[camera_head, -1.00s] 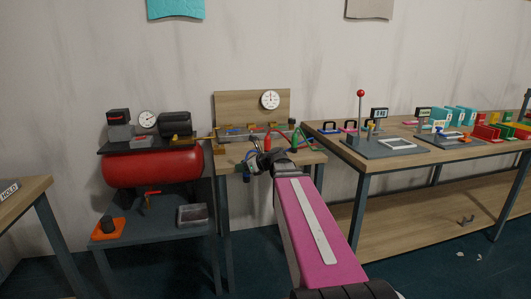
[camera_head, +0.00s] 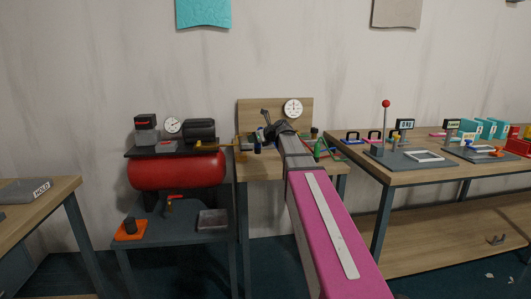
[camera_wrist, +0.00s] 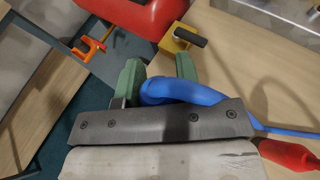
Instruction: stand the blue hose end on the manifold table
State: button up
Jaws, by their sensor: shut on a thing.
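In the wrist view, my gripper (camera_wrist: 158,78) has green fingers closed on the blue hose end (camera_wrist: 183,90). The blue hose curves between the fingers, and its thin line runs off to the right. My gripper's own body hides its lower part. In the head view, my gripper (camera_head: 267,131) is over the manifold table (camera_head: 262,171), in front of its gauge board. A small dark blue piece (camera_head: 257,147) shows below the gripper. I cannot tell whether the hose end touches the tabletop.
A red hose end (camera_wrist: 288,155) lies close to the right in the wrist view. A yellow valve block (camera_wrist: 180,38) and the red tank (camera_wrist: 150,12) are just beyond the fingers. A green hose end (camera_head: 317,150) stands right of my arm. Another workbench (camera_head: 440,170) is farther right.

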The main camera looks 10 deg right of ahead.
jog(key=shift+w+d+f, duration=0.65)
jog(key=shift+w+f, duration=0.05)
jog(key=shift+f, duration=0.55)
jog(key=shift+w+d+f, duration=0.65)
jog(key=shift+w+f, duration=0.05)
jog(key=shift+f, duration=0.5)
jog(key=shift+w+d+f, duration=0.65)
jog(key=shift+w+f, duration=0.05)
jog(key=shift+f, duration=0.55)
jog(key=shift+f, duration=0.1)
jog(key=o, duration=1)
jog(key=shift+c, duration=0.2)
jog(key=v, duration=1.2)
